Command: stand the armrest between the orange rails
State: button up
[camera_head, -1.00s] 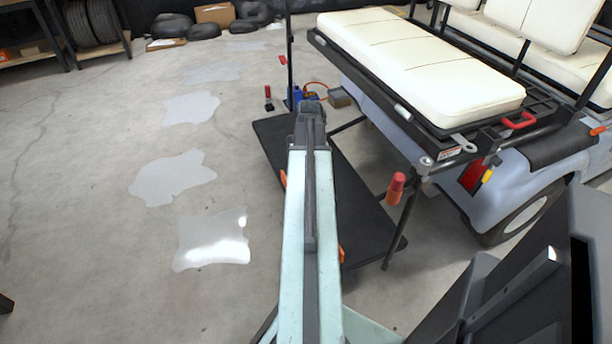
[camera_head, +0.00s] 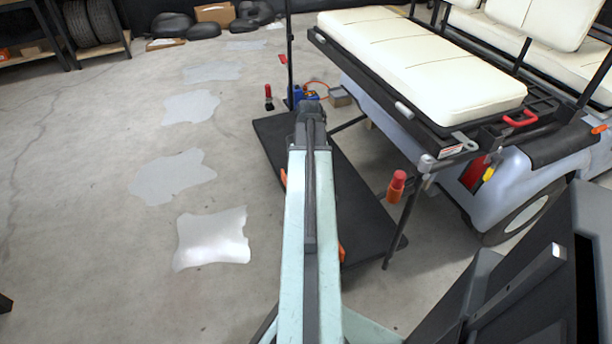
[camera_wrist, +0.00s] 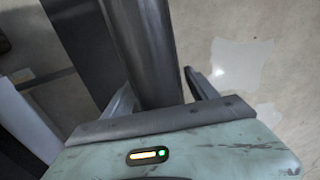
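A long dark grey padded piece, which looks like the armrest (camera_wrist: 145,45), runs up from between the fingers of my gripper (camera_wrist: 160,88) in the wrist view. The fingers flank it closely, and it appears held; the contact faces are hidden. In the head view my arm reaches out over a black board on the floor (camera_head: 365,215). Orange pieces, which look like the rails, show on either side of my arm: one on the left (camera_head: 284,178), one on the right (camera_head: 341,254). My arm hides the space between them. The armrest's lower end is out of sight.
A cart with a cream seat (camera_head: 420,65) stands at the right, close to the board. A thin black post (camera_head: 289,60) rises at the board's far end, near a red bottle (camera_head: 268,92). A red-topped stand (camera_head: 397,186) is at the board's right.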

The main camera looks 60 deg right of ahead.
jog(key=shift+r, duration=0.15)
notch_tip(320, 180, up, 8)
jog(key=p, duration=0.7)
jog(key=shift+f+p, duration=0.25)
jog(key=shift+p, duration=0.15)
